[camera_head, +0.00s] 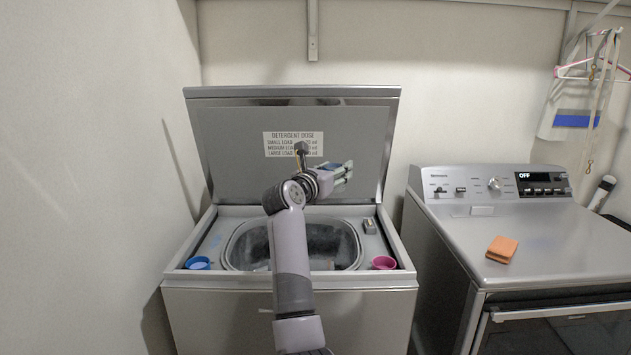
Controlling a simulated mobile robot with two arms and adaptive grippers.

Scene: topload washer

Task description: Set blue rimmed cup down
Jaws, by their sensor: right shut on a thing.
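My right gripper (345,173) is in front of the raised lid, above the washer opening and well up and to the right of this cup. A pink cup (384,263) sits at the front right corner of the washer top. My left gripper is not in view.
The washer lid (240,160) stands open with a detergent dose label (293,144). The tub opening (335,240) is partly behind my arm. A small grey item (370,226) lies right of it. An orange sponge (502,249) lies on the neighbouring machine (545,260), with bare room around it.

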